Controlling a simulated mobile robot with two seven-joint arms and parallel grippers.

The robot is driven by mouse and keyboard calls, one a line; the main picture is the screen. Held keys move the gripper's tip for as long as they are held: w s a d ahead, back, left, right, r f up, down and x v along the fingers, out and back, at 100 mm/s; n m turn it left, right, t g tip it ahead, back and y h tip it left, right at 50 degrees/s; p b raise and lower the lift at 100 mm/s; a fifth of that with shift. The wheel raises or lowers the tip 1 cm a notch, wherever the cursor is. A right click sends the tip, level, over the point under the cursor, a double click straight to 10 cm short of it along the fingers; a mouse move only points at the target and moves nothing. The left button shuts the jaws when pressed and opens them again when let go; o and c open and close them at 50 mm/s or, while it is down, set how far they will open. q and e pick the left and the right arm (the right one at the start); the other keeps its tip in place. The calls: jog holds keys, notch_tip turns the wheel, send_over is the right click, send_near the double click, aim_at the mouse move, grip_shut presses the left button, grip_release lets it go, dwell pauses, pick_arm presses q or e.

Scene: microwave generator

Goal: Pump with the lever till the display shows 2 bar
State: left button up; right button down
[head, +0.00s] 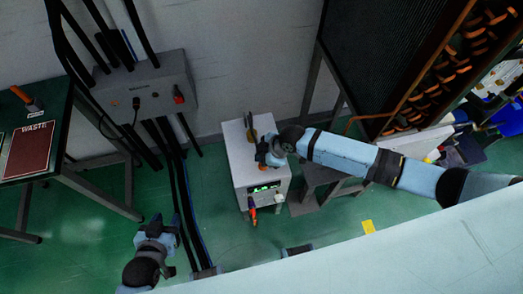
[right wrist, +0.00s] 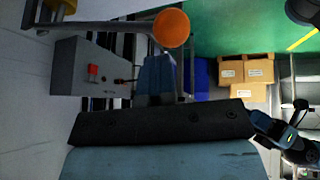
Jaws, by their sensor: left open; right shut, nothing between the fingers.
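The white pump unit (head: 241,160) stands on the floor in the middle of the head view. Its display (head: 265,188) glows green on the front, too small to read. A brownish upright part (head: 251,127), perhaps the lever, shows at its top. My right gripper (head: 262,152) is shut and empty, over the top of the unit beside this part; I cannot tell whether they touch. My left gripper (head: 165,222) is open and empty, low at the left, apart from the unit.
A grey wall box (head: 140,88) with a red switch hangs behind left, cables below it; it also shows in the right wrist view (right wrist: 68,65). A dark table (head: 55,130) stands at the left. A dark rack (head: 365,60) stands at the right.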

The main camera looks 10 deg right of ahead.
aim_at(265, 169)
jog(key=shift+s+f+b, duration=0.4)
jog(key=shift+f, duration=0.45)
jog(key=shift+s+f+b, duration=0.35)
jog(key=shift+f, duration=0.5)
jog(key=shift+s+f+b, duration=0.4)
jog(key=shift+f, duration=0.45)
dwell(2.2)
jog(key=shift+r, duration=0.1)
dwell(0.5)
jog(key=shift+w+r+p, duration=0.6)
jog(key=shift+r+p, duration=0.3)
jog(key=shift+r, duration=0.45)
jog(key=shift+w+r+p, duration=0.65)
jog(key=shift+r+p, duration=0.25)
jog(key=shift+r, duration=0.5)
jog(key=shift+w+r+p, duration=0.6)
jog(key=shift+r+p, duration=0.3)
jog(key=shift+r, duration=0.45)
jog(key=shift+w+r+p, duration=0.2)
jog(key=shift+r+p, duration=0.1)
jog(key=shift+r, duration=0.15)
jog(key=shift+w+r+p, duration=0.2)
jog(key=shift+r+p, duration=0.05)
jog(key=shift+r, duration=0.2)
jog(key=shift+w+r, duration=0.1)
jog(key=shift+r, duration=0.05)
jog(key=shift+r, duration=0.15)
